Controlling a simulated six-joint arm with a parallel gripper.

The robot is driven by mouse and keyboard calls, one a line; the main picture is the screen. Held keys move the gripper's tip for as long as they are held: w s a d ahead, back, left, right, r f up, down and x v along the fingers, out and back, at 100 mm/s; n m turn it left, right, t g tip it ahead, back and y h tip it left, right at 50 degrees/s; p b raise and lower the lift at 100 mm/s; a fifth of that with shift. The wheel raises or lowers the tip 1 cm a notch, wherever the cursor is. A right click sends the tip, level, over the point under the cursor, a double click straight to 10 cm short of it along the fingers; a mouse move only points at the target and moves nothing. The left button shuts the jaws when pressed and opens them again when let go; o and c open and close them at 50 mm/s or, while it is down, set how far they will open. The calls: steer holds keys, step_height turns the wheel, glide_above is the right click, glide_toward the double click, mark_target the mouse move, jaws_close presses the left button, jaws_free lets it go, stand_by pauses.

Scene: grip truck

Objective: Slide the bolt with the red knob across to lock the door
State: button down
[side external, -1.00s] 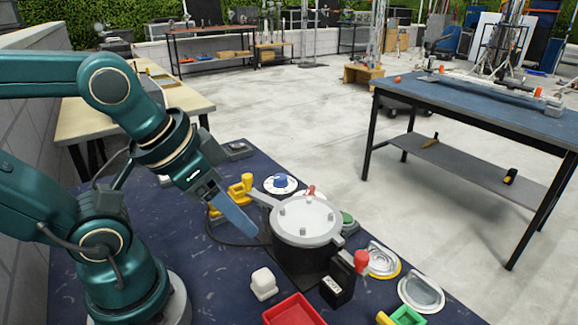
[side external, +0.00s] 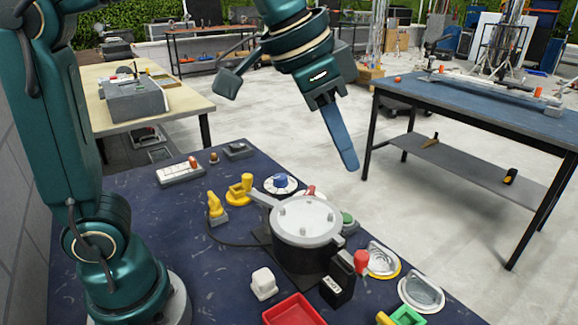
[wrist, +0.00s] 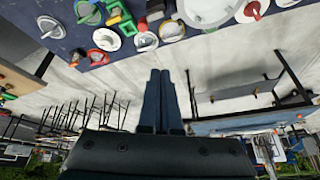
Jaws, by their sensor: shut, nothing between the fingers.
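I cannot make out a door or bolt for certain. A red knob (side external: 361,262) stands beside a small black box (side external: 338,288) at the front right of the pot in the side view. A smaller red piece (side external: 311,191) sits on a pale disc behind the pot. My gripper (side external: 349,164) has blue fingers, shut and empty, pointing down and slightly right. It is raised above and behind the pot, clear of everything. In the wrist view its closed fingertips (wrist: 160,72) have bare floor beyond them.
A grey-lidded pot (side external: 306,217) stands mid-table on the dark blue table (side external: 150,240). A blue-topped bench (side external: 480,108) stands right, across open floor.

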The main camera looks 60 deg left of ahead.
steer(key=m+g, duration=0.2)
glide_above(358, 264)
steer(key=w, duration=0.3)
step_height(358, 264, down, 4)
steer(key=shift+d+f, duration=0.2)
steer(key=shift+d, duration=0.4)
steer(key=shift+f, duration=0.1)
step_height(358, 264, down, 9)
steer(key=shift+s+a, duration=0.2)
steer(key=shift+s, duration=0.15)
steer(key=shift+a+f, duration=0.1)
